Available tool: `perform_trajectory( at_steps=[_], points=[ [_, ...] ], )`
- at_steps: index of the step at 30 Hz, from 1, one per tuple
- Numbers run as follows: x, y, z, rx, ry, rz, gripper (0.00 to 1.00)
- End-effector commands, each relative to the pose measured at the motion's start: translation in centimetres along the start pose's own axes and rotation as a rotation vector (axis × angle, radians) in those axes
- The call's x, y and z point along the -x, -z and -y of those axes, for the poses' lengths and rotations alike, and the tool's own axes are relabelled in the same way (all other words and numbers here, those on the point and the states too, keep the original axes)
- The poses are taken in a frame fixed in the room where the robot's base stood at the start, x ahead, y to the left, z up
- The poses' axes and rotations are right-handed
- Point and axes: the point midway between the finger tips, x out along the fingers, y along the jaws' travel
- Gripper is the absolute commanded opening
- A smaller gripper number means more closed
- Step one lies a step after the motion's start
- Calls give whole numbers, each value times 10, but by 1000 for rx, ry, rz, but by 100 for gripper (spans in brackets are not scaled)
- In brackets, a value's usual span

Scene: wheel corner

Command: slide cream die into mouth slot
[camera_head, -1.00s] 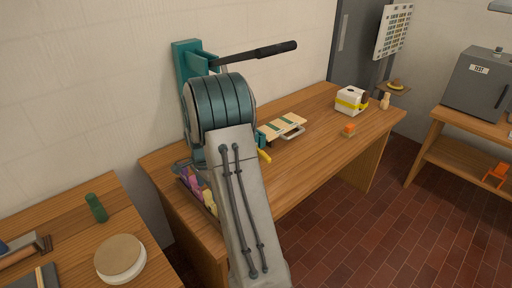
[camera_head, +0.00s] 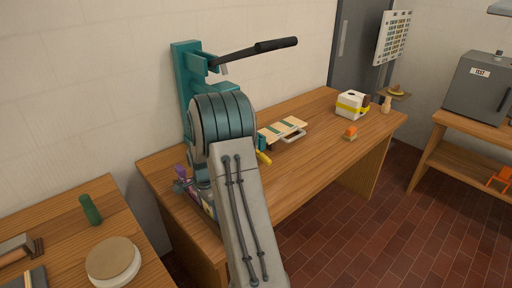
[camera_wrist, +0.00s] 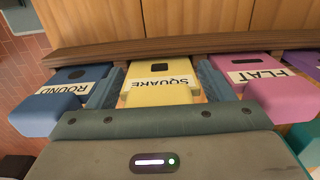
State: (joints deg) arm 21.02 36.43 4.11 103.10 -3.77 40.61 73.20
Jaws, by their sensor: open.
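The cream die (camera_wrist: 160,90) is a pale yellow block with a small dark square on top and a label that seems to read SQUARE. It sits in a wooden-edged rack between a blue die (camera_wrist: 65,95) labelled ROUND and a pink die (camera_wrist: 262,88) labelled FLAT. My gripper (camera_wrist: 160,70) is open, its blue-grey fingers on either side of the cream die. I cannot tell whether they touch it. The teal lever press (camera_head: 190,80) stands at the back of the bench; my arm hides its lower part, and I cannot make out the mouth slot.
The press's black-handled lever (camera_head: 270,46) reaches right above my arm. A card-like tray (camera_head: 282,130), an orange block (camera_head: 350,132) and a white-yellow box (camera_head: 352,104) are on the bench (camera_head: 320,160). A second table at left holds a round disc (camera_head: 112,260) and green cylinder (camera_head: 90,209).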

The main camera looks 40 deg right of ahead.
Motion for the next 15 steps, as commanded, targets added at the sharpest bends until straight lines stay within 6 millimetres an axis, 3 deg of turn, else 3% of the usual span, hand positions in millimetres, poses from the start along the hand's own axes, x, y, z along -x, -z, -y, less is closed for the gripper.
perform_trajectory(
  at_steps=[1, 5, 15],
  points=[
    [0, 0, 0, 0, 0, 0, 66],
    [0, 0, 0, 0, 0, 0, 31],
    [9, 0, 0, 0, 1, 0, 31]
  ],
)
